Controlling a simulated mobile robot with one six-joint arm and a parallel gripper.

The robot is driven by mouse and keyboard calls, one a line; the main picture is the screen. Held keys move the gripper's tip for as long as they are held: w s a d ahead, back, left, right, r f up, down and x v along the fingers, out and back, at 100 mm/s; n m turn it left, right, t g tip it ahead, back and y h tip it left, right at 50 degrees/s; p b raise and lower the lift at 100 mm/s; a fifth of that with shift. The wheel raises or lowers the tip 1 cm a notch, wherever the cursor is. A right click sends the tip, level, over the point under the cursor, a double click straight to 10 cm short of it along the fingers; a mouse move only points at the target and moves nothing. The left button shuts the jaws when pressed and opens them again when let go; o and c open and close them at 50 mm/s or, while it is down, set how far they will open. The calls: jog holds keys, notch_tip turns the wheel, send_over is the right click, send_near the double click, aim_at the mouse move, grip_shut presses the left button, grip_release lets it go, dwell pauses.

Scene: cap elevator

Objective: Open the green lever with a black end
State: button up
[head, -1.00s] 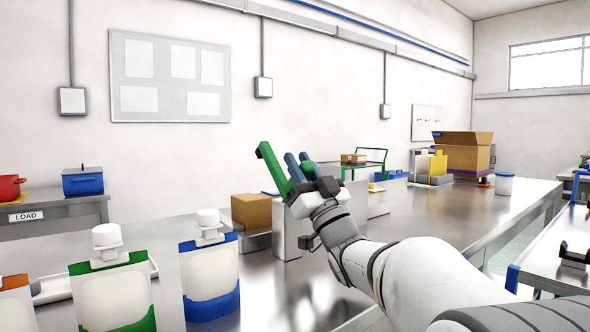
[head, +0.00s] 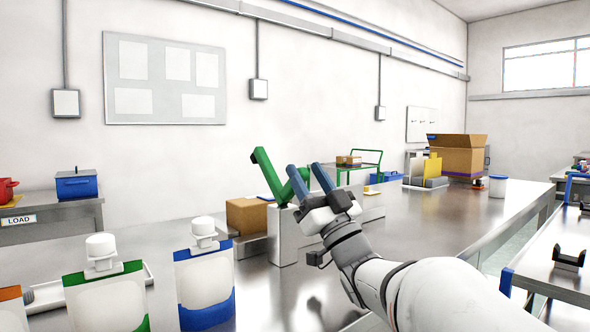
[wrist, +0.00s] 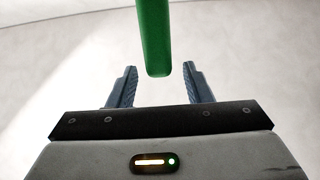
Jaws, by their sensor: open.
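A green lever (head: 264,170) rises from a grey metal box (head: 284,236) on the steel table and leans to the left in the head view. A second green piece (head: 299,182) shows to its right, partly hidden by a finger. Contact is not visible.
Pump bottles with green (head: 106,300) and blue (head: 206,290) trim stand at the front left. A cardboard box (head: 246,216) sits left of the metal box. The steel table (head: 430,215) is mostly clear to the right.

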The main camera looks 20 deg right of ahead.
jog(key=s+d+p, duration=0.1)
jog(key=s+d, duration=0.2)
jog(key=s, duration=0.5)
jog(key=shift+d, duration=0.2)
jog(key=shift+s, duration=0.1)
